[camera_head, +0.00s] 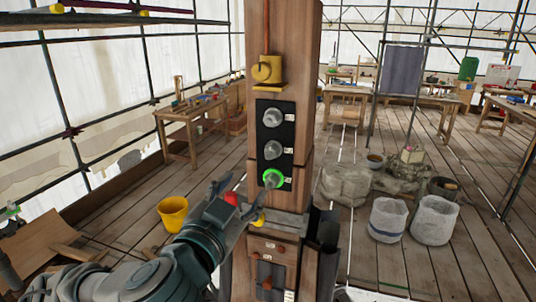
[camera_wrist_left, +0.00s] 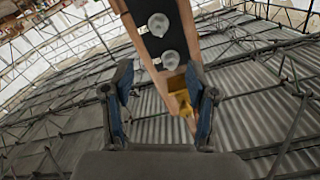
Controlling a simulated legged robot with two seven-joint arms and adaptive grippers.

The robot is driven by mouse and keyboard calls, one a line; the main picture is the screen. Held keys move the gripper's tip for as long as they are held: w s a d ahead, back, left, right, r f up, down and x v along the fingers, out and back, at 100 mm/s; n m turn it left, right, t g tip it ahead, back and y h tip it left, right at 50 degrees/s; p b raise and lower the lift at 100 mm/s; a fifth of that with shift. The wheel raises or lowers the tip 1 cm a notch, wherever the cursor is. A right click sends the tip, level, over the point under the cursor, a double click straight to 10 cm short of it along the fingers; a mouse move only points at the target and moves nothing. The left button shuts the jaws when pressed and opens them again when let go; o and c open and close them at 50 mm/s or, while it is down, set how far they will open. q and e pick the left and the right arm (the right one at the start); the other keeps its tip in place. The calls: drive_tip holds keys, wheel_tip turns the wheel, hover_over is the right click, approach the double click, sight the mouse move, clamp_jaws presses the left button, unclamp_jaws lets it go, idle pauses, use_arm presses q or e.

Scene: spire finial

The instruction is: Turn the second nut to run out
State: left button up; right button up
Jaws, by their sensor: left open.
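Three grey nuts sit in a column on a black panel (camera_head: 262,140) on the wooden post (camera_head: 295,60): the upper nut (camera_head: 273,117), the middle nut (camera_head: 274,150) and the lowest nut (camera_head: 273,178), which has a bright green ring around it. My left gripper (camera_head: 242,188) is low at the post's left side, near the lowest nut; contact cannot be told. In the left wrist view, its fingers (camera_wrist_left: 160,95) are wide apart with nothing held. Two nuts show beyond them, one higher (camera_wrist_left: 158,24) and one lower (camera_wrist_left: 170,60) in the picture; no green ring shows there. My right gripper is not seen.
A yellow fitting (camera_head: 267,70) with a rod is above the panel. A small ledge (camera_head: 285,224) juts below it with a red and a yellow item.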

sight(270, 155)
use_arm(q)
drive_tip(key=p+x, duration=0.4)
drive_tip(key=x, duration=1.1)
drive_tip(key=shift+d, duration=0.2)
drive_tip(key=shift+c, duration=0.3)
drive_tip(key=shift+f, duration=0.1)
clamp_jaws()
